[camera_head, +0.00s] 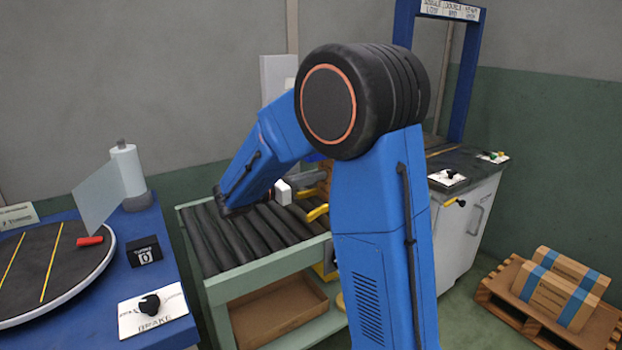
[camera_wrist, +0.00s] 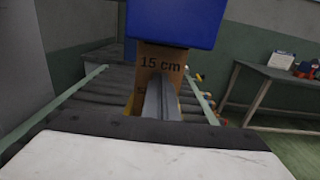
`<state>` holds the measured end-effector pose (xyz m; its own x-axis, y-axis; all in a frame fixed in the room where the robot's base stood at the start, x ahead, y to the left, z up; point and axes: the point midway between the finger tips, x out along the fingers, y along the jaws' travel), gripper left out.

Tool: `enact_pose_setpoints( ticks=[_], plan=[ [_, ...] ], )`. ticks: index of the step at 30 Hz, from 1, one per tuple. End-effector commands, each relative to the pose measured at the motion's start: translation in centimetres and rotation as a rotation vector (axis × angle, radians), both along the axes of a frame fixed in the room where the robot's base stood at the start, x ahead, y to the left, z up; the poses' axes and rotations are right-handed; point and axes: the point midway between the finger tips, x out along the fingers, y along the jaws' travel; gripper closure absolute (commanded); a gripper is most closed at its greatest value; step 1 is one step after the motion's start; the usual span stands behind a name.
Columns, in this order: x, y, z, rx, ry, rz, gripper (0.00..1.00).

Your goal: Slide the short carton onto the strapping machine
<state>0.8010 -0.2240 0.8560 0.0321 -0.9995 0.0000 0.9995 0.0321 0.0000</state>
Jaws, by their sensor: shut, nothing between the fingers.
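A brown carton (camera_wrist: 174,60) printed "15 cm" stands on the roller conveyor (camera_wrist: 78,105), straight ahead in the wrist view. In the head view my arm hides most of it, and only a brown sliver (camera_head: 325,172) shows. My gripper (camera_wrist: 158,82) is shut and empty, its grey fingers pointing at the carton's near face. I cannot tell whether they touch it. The strapping machine (camera_head: 457,88) has a blue arch, a dark top and a white cabinet (camera_head: 465,235). It stands beyond the conveyor's far end, partly behind my arm.
A blue table (camera_head: 180,270) with a round turntable (camera_head: 60,262) and a brake knob stands at left. Two blue-strapped cartons (camera_head: 560,290) lie on a pallet (camera_head: 497,309) at right. Yellow parts (camera_head: 318,212) stick out by the conveyor. A blue block (camera_wrist: 175,20) covers the wrist view's top.

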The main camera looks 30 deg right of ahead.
Motion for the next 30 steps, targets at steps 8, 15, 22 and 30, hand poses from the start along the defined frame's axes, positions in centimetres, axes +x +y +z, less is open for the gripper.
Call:
enact_pose_setpoints(
  ticks=[8,15,22,30],
  plan=[
    [0.0,-0.1,0.0,0.000,0.000,0.000,1.00],
    [0.0,-3.0,0.0,0.000,0.000,-0.003,1.00],
    [0.2,-6.6,0.0,0.000,0.000,-0.002,1.00],
    [0.3,-7.9,0.0,0.000,0.000,0.001,1.00]
  ],
)
